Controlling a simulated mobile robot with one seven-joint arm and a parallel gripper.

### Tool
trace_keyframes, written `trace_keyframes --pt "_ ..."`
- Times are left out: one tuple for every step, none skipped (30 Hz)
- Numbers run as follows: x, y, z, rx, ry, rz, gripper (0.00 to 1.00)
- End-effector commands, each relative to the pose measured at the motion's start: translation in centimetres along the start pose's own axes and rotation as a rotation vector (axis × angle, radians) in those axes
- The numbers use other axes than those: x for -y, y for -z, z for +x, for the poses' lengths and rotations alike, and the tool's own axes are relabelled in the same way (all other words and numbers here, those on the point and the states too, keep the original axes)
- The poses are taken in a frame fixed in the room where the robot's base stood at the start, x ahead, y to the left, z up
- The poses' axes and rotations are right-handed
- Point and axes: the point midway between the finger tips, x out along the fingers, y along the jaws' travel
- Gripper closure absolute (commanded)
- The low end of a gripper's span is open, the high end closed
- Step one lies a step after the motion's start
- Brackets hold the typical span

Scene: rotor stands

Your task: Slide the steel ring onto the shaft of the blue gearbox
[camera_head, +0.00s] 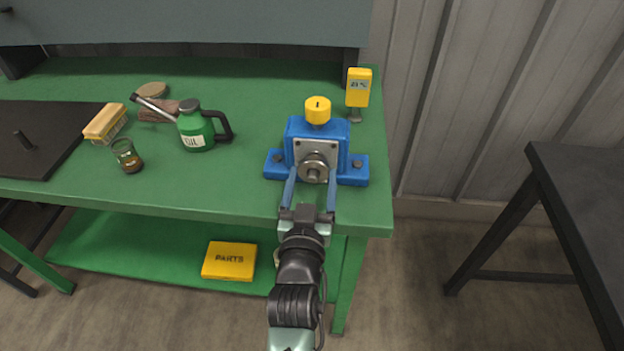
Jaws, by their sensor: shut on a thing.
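The blue gearbox (299,128) stands upright near the right front part of the green bench. It has a yellow cap (318,108) on top and a grey square plate on its front face. My gripper (311,175) reaches up from the front edge, its two fingers on either side of the steel ring (314,161), and it is shut on the ring. The ring is at the middle of the front plate, in line with the shaft (313,173), whose round end shows within it. I cannot tell how far along the shaft the ring sits.
A yellow meter (358,88) stands just behind the gearbox on the right. The bench (235,180) is bare between the oil can and the gearbox.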

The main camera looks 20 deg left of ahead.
Motion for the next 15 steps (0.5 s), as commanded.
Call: trace_keyframes --pt "0.0 0.09 0.01 -0.002 0.0 0.0 0.74" --pt "0.0 0.09 0.01 -0.002 0.0 0.0 0.74" --pt "0.0 0.09 0.01 -0.002 0.0 0.0 0.74" --pt "-0.01 0.09 0.01 -0.002 0.0 0.0 0.74" --pt "0.0 0.08 0.03 -0.002 0.0 0.0 0.74" --pt "0.0 0.07 0.06 -0.002 0.0 0.0 0.74" --pt "0.0 0.07 0.1 -0.002 0.0 0.0 0.74" --pt "-0.01 0.06 0.16 -0.002 0.0 0.0 0.74" --pt "-0.01 0.05 0.24 -0.002 0.0 0.0 0.74" --pt "0.0 0.05 0.32 -0.003 0.0 0.0 0.74" --pt "0.0 0.06 0.41 -0.003 0.0 0.0 0.74" --pt "0.0 0.06 0.54 -0.003 0.0 0.0 0.74" --pt "0.0 0.07 0.64 -0.003 0.0 0.0 0.74" --pt "0.0 0.07 0.73 -0.003 0.0 0.0 0.74" --pt "0.0 0.05 0.84 -0.003 0.0 0.0 0.74"
